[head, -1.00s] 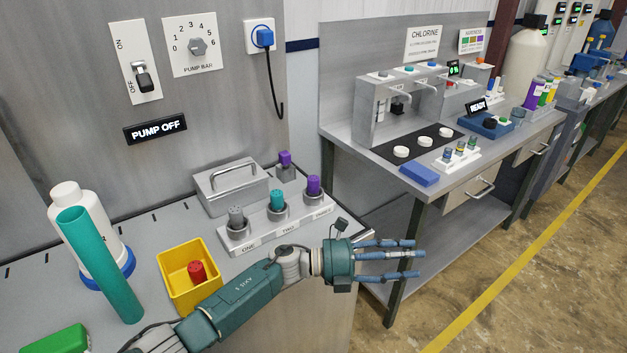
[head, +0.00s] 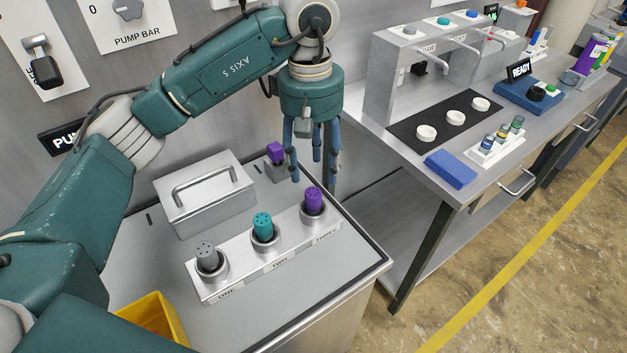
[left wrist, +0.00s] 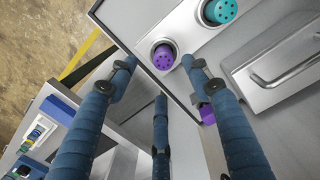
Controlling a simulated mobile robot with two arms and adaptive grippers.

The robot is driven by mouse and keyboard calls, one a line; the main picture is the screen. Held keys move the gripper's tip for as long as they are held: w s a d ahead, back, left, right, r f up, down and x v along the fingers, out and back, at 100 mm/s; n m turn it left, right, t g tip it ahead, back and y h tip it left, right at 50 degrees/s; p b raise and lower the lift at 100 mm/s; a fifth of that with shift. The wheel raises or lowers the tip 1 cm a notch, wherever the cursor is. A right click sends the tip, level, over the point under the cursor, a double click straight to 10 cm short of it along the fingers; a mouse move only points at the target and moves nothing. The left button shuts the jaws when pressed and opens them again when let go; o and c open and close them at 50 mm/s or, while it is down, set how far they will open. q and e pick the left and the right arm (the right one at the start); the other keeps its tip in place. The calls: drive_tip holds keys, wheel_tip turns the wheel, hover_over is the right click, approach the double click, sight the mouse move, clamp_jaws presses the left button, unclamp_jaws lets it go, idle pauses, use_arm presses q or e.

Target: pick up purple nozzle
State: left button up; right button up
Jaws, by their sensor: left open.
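A purple nozzle (head: 313,200) stands upright in slot THREE of the metal rack (head: 215,293). It also shows in the left wrist view (left wrist: 164,57), its top dotted with holes. A second purple piece (head: 275,153) sits on a small grey block behind the rack; it also shows in the left wrist view (left wrist: 208,115). My left gripper (head: 312,172) points down with its fingers spread and empty. In the head view its fingers hang just above and behind the purple nozzle, apart from it. My right gripper is not in view.
A teal nozzle (head: 263,226) stands in slot TWO and a grey nozzle (head: 207,256) in slot ONE. A metal box with a handle (head: 205,194) stands behind them. A yellow bin (head: 160,315) is at the lower left. A neighbouring bench (head: 476,190) lies to the right, beyond a gap.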

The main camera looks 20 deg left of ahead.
sight(313, 192)
use_arm(q)
drive_tip(key=f, duration=0.2)
drive_tip(key=a+f+p, duration=0.1)
drive_tip(key=shift+w+f+y, duration=0.25)
drive_tip(key=shift+f+y, duration=0.05)
drive_tip(key=shift+s+f, duration=0.1)
drive_tip(key=shift+f, duration=0.25)
drive_tip(key=shift+d+f+p, duration=0.1)
drive_tip(key=shift+f+p, duration=0.4)
drive_tip(key=shift+f, duration=0.05)
drive_tip(key=f, duration=0.1)
drive_tip(key=f+p, duration=0.2)
drive_tip(key=shift+s+d+f, duration=0.1)
drive_tip(key=shift+d+f, duration=0.15)
drive_tip(key=shift+f, duration=0.6)
clamp_jaws()
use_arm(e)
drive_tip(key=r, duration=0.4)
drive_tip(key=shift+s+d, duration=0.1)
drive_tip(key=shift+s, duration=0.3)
